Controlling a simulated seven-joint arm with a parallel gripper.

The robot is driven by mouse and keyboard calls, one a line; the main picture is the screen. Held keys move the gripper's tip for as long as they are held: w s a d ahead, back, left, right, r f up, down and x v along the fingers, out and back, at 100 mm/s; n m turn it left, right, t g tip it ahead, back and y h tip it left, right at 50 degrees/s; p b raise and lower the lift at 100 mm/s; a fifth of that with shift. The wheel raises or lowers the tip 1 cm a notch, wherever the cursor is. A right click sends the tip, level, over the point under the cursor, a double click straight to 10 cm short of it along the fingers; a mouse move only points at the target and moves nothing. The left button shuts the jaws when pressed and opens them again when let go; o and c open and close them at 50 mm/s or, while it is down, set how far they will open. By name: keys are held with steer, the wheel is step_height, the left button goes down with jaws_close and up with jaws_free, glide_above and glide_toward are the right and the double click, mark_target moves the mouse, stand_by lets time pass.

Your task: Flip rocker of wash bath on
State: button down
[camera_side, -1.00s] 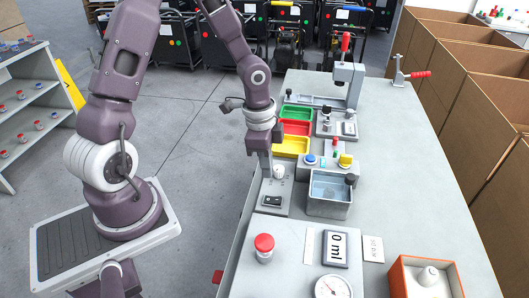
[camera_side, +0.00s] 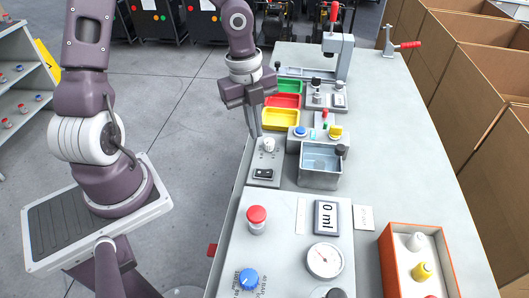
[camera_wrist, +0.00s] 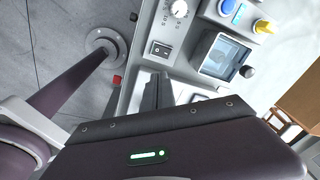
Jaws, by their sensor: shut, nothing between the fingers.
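The wash bath (camera_side: 319,172) is a grey open tank of bluish water on the bench, right of a small grey control panel. It also shows in the wrist view (camera_wrist: 224,57). The panel carries a white dial and, nearer the side camera, a black rocker (camera_side: 263,174). The rocker also shows in the wrist view (camera_wrist: 160,48), unobstructed; I cannot tell which way it is tipped. My gripper (camera_side: 256,133) is shut and empty, pointing down by the dial's upper left, apart from the rocker. Its fingers show in the wrist view (camera_wrist: 152,78).
The white dial (camera_side: 268,144) stands beside my fingertips. A blue button (camera_side: 300,131) and yellow knob (camera_side: 335,132) sit behind the bath. Yellow (camera_side: 281,119), red and green trays lie beyond. A red-capped button (camera_side: 257,218) stands on the nearer panel.

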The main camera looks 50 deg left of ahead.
mark_target(270, 172)
steer(key=m, duration=0.4)
steer(key=w+m, duration=0.1)
steer(key=m, duration=0.1)
steer(key=shift+w+r+m, duration=0.1)
steer(key=shift+r+m, duration=0.15)
steer(key=shift+m, duration=0.05)
steer(key=shift+f, duration=0.1)
steer(key=f, duration=0.4)
steer(key=w+d+f, duration=0.1)
steer(key=f, duration=0.8)
steer(key=shift+w+d+f, duration=0.25)
steer(key=shift+d+f, duration=0.05)
steer(key=shift+f, duration=0.05)
